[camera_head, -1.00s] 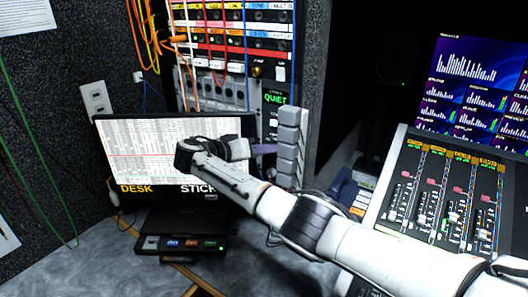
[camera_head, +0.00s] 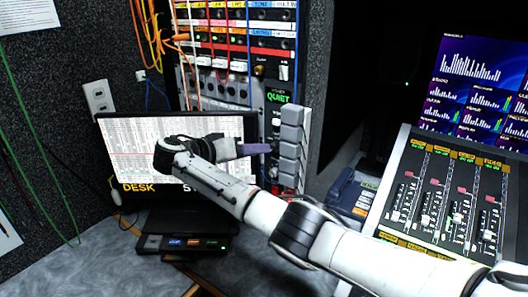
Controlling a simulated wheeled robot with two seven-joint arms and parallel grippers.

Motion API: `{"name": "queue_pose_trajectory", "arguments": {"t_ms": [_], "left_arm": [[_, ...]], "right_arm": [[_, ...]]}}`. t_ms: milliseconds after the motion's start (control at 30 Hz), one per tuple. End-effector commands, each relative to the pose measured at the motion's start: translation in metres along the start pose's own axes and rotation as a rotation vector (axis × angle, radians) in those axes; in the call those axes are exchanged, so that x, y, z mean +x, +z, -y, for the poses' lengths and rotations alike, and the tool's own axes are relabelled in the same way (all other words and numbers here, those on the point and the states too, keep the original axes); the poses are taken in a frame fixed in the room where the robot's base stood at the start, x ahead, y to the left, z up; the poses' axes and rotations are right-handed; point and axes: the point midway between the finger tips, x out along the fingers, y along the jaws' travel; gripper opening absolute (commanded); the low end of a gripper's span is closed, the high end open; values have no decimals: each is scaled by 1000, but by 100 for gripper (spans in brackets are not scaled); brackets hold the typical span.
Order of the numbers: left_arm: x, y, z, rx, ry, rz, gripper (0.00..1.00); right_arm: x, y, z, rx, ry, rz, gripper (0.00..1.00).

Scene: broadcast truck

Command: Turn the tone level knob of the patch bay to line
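The patch bay (camera_head: 228,62) is the rack unit at the top centre, with coloured cables hanging across its rows of jacks. A small brass-coloured knob (camera_head: 259,71) sits at its lower right; its pointer and lettering are too small to read, so I cannot tell its setting. My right gripper (camera_head: 268,147) is in front of the monitor's right edge, below the knob and apart from it in the picture. Its purple-grey fingers point right, toward the grey stacked blocks. They overlap edge-on, so their opening is unclear. My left gripper is out of view.
A monitor (camera_head: 128,150) stands behind my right arm. A fader console (camera_head: 440,200) is at the right. Loose cables hang over the rack front. The desk (camera_head: 75,270) is clear at lower left.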

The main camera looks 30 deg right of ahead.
Motion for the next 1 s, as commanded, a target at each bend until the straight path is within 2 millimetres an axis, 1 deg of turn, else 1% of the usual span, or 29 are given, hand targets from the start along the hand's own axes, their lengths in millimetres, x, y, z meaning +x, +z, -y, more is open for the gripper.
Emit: {"name": "queue_pose_trajectory", "arguments": {"t_ms": [33, 100, 200, 300, 467, 1000], "left_arm": [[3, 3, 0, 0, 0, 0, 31], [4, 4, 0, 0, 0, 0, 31], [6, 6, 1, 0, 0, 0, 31], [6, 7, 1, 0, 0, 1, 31], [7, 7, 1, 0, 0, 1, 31], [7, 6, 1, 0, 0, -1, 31]], "right_arm": [[-12, 1, 2, 1, -4, -1, 29], [-24, 1, 2, 2, -4, -1, 29], [-39, 0, 1, 2, -2, -1, 29], [-48, 0, 0, 1, 0, 0, 29], [-53, 0, 0, 0, 1, 0, 29], [-53, 0, 0, 0, 2, 0, 29]]}}
